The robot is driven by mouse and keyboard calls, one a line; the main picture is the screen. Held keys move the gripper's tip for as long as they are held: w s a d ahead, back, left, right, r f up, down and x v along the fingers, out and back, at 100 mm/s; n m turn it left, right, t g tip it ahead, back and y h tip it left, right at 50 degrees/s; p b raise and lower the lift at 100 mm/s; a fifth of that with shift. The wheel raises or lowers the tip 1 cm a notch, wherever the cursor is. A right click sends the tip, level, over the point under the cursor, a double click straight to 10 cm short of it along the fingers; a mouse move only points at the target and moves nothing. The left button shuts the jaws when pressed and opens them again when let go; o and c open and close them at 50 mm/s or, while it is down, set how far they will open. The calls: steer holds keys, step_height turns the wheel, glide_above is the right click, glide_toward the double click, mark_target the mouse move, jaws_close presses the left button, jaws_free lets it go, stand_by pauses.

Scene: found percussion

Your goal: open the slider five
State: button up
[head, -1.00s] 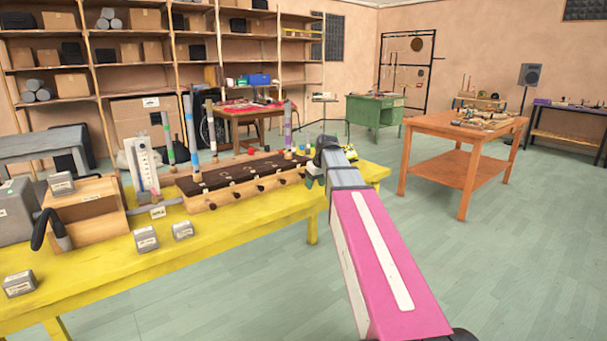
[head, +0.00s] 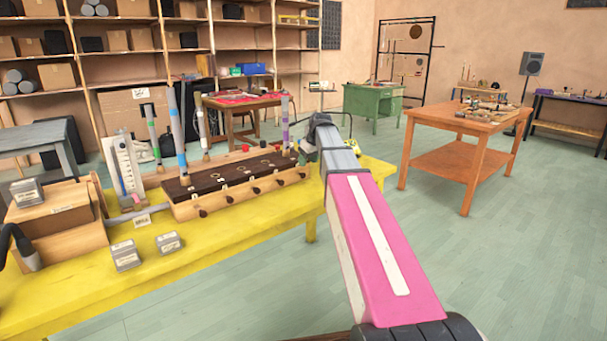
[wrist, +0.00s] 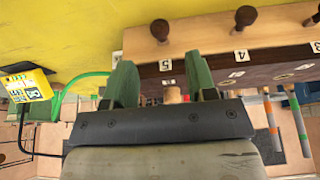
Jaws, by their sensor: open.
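A long wooden box (head: 215,202) with a dark top stands on the yellow table, with several dark round knobs along its front. In the wrist view, the number 5 label (wrist: 165,66) marks one end of the box's dark top. The slider five knob (wrist: 160,30) sticks out of the pale front beside that label. My gripper (wrist: 160,68) is open, with green fingers apart on either side of the label in the picture. Nothing shows held.
Wooden drawers (head: 68,238), small grey boxes (head: 126,256) and a white upright gauge (head: 124,163) stand left on the yellow table (head: 200,268).

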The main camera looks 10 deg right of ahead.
mark_target(304, 174)
steer(key=x, duration=0.7)
steer(key=shift+w+f, duration=0.15)
steer(key=shift+f, duration=0.1)
